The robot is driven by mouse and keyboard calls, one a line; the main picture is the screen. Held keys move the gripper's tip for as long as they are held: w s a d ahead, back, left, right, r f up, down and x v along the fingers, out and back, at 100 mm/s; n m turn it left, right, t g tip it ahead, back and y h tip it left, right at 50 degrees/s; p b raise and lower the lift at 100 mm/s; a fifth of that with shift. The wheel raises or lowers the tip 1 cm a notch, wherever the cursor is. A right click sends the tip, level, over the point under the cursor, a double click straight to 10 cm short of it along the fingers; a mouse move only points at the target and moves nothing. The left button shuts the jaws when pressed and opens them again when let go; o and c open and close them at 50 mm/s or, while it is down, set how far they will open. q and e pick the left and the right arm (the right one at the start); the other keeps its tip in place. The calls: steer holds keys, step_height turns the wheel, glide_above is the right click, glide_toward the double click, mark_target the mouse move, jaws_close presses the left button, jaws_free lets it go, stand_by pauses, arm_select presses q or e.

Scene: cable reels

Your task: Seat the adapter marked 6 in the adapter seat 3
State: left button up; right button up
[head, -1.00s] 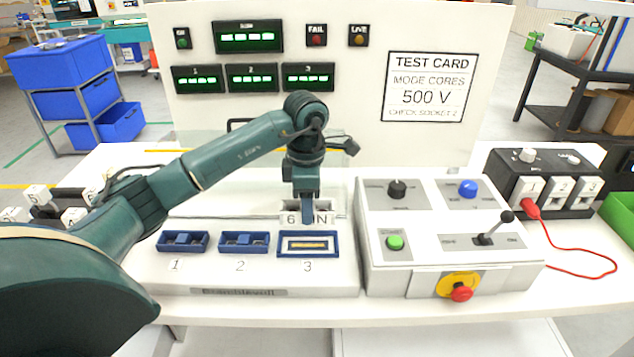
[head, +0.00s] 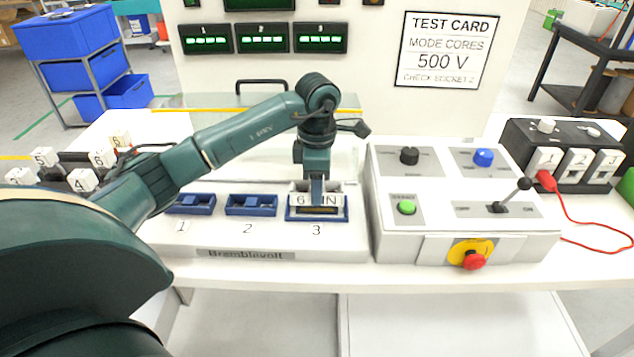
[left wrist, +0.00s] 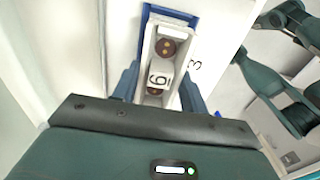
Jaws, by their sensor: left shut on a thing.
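The adapter marked 6 (head: 302,200) is a pale box with a "6" and "IN" on its front. My left gripper (head: 317,188) is shut on it from above. The adapter is at adapter seat 3 (head: 316,219), a blue-rimmed recess above the printed 3, and covers most of its opening. I cannot tell whether it is fully down in it or just above. My right gripper is not in view.
Blue seats 1 (head: 192,204) and 2 (head: 250,205) lie empty to the left. A control box (head: 385,225) with knobs, a lever and a red stop button stands close on the right. Several numbered white adapters (head: 83,180) are at the far left.

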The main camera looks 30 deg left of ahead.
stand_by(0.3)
arm_select(q)
steer(key=shift+f, duration=0.1)
steer(key=shift+f, duration=0.15)
steer(key=shift+f+b, duration=0.85)
steer(key=shift+b, duration=0.05)
steer(key=shift+f+b, duration=0.6)
steer(key=shift+f, duration=0.15)
